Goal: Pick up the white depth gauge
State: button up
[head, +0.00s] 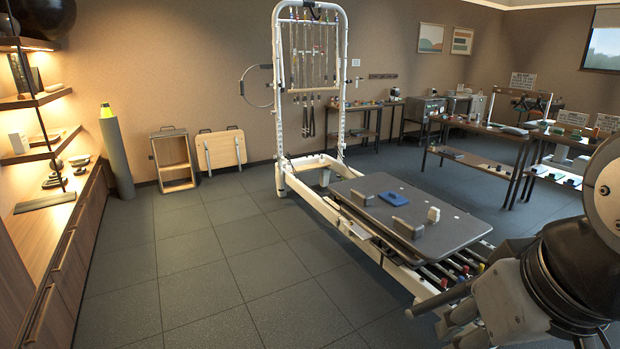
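I cannot make out for certain which thing is the white depth gauge. My gripper (432,318) is at the lower right, in front of the reformer's near end and apart from the block. Part of it is hidden by my own arm, and its finger gap does not show clearly. I see nothing held in it.
The reformer's white tower (279,100) rises behind the padded top. Coloured-tipped springs (465,268) lie at its near end. Tables (478,128) with several small objects stand at the right. A wooden cabinet (75,245) lines the left wall. The floor at left centre is clear.

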aim_at(433, 215)
jog(key=i, duration=1.8)
jog(key=i+j+z, duration=0.1)
jog(key=i+z, duration=0.3)
jog(key=i+j+z, duration=0.25)
jog(key=i+z, duration=0.15)
jog(key=i+j+z, duration=0.75)
jog(key=i+j, duration=0.05)
jog(key=j, duration=0.05)
